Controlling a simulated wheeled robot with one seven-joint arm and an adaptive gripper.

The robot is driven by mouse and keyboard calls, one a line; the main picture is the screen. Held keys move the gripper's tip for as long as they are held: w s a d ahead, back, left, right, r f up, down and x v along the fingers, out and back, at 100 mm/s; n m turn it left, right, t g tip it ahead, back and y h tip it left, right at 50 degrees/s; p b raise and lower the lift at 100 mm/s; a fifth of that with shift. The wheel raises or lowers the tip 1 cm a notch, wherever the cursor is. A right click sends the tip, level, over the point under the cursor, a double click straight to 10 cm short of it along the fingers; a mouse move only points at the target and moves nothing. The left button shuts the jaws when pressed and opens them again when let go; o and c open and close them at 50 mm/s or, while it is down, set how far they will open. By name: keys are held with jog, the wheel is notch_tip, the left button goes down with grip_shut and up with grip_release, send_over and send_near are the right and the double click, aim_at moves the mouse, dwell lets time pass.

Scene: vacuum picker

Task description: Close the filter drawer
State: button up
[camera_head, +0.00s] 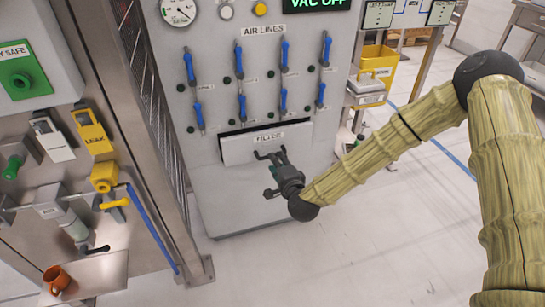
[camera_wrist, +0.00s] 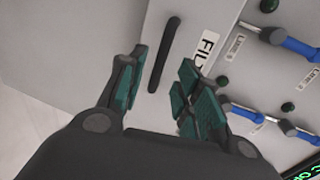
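The filter drawer (camera_head: 237,151) is a pale grey front labelled FILTER, low on the grey cabinet. A dark gap shows along its top edge, so its front appears to stand out from the cabinet. My gripper (camera_head: 271,155) is in front of the drawer's right half. In the wrist view the drawer front (camera_wrist: 222,14) carries a black bar handle (camera_wrist: 164,52). My gripper's fingers are spread, one on each side of the handle in that picture. Nothing is seen between them but the handle, and contact cannot be told. In the head view the gripper hides the handle.
Blue-handled air line valves (camera_head: 242,104) sit in two rows above the drawer. A steel frame post (camera_head: 160,150) and a panel with valves stand at the left. A yellow bin (camera_head: 378,66) is on a rack at the right. The floor (camera_head: 370,240) in front is clear.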

jog(key=shift+x, duration=2.65)
grip_shut()
